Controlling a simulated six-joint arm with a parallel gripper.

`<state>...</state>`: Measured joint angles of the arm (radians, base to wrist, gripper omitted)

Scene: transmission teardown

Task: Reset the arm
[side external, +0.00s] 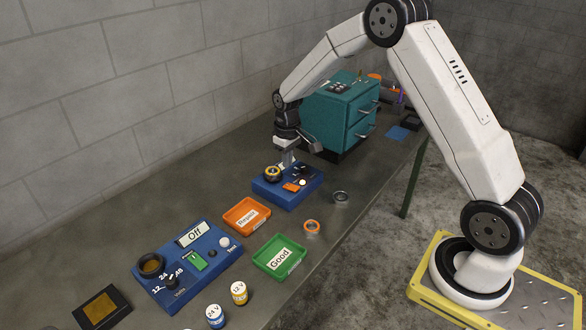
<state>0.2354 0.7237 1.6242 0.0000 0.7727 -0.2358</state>
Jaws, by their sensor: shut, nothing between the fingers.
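My gripper (287,158) points down above the back part of the blue fixture (298,193). It looks shut, with nothing held in it. Whether the fingertips touch the fixture cannot be told from this view. On the fixture sit a black and yellow round part (272,174), an orange part (291,187) and a small white knob (302,182). The arm reaches over the bench from its base at the right.
A teal drawer cabinet (333,118) stands right behind the gripper. An orange "Repair" tray (246,216), a green "Good" tray (279,257) and a blue tester reading "Off" (222,262) lie toward the front. Two ring-shaped parts (341,197) (312,227) sit near the bench's right edge.

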